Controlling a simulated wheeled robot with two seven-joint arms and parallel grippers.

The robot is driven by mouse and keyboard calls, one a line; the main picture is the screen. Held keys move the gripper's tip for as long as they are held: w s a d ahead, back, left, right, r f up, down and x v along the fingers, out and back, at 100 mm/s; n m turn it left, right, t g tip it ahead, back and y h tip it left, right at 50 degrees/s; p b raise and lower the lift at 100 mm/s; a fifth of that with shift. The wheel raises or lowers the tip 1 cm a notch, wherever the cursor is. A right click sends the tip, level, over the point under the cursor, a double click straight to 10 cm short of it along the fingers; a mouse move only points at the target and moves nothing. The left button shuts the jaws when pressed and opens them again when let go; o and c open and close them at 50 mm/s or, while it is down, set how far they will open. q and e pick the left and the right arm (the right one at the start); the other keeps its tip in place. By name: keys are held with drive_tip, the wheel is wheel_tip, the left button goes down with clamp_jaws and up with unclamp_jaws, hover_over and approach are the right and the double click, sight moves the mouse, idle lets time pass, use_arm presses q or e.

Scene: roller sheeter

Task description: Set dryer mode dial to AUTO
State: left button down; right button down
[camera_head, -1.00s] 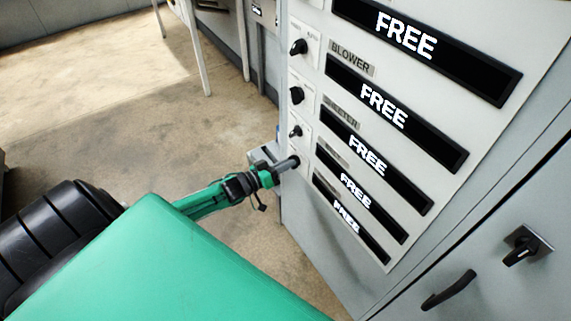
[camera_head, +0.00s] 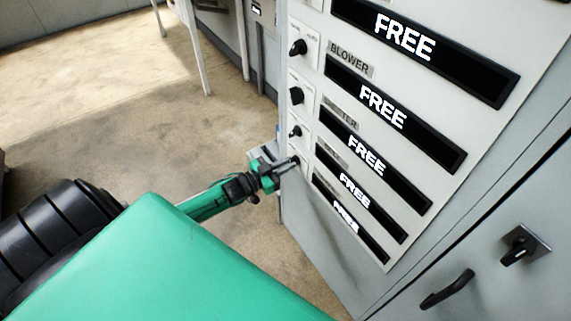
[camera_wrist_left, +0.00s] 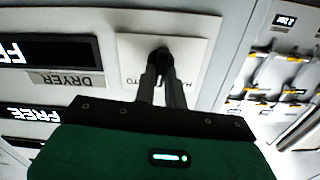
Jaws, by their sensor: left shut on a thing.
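The dryer mode dial (camera_wrist_left: 160,54) is a small black knob on a white plate (camera_wrist_left: 196,50) beside the DRYER label (camera_wrist_left: 72,79) in the left wrist view. The plate's lettering is partly hidden by my fingers, with "TO" showing on one side. My left gripper (camera_wrist_left: 161,72) is shut on the dial, one finger on each side. In the head view my left gripper (camera_head: 296,161) reaches the lowest knob plate on the panel's left edge, and its fingers largely cover that dial. The dial's exact setting cannot be read. My right gripper is not in view.
Several black displays (camera_head: 384,108) read FREE. A cabinet handle (camera_head: 447,290) and a rotary switch (camera_head: 520,248) are at lower right. Open floor (camera_head: 110,120) lies left.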

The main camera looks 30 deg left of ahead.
use_arm(q)
drive_tip(key=m, duration=0.4)
drive_tip(key=shift+d+m, duration=0.1)
drive_tip(key=shift+m, duration=0.2)
idle(0.5)
drive_tip(key=c, duration=1.5)
unclamp_jaws()
drive_tip(key=shift+o, duration=0.2)
drive_tip(key=shift+s, duration=0.1)
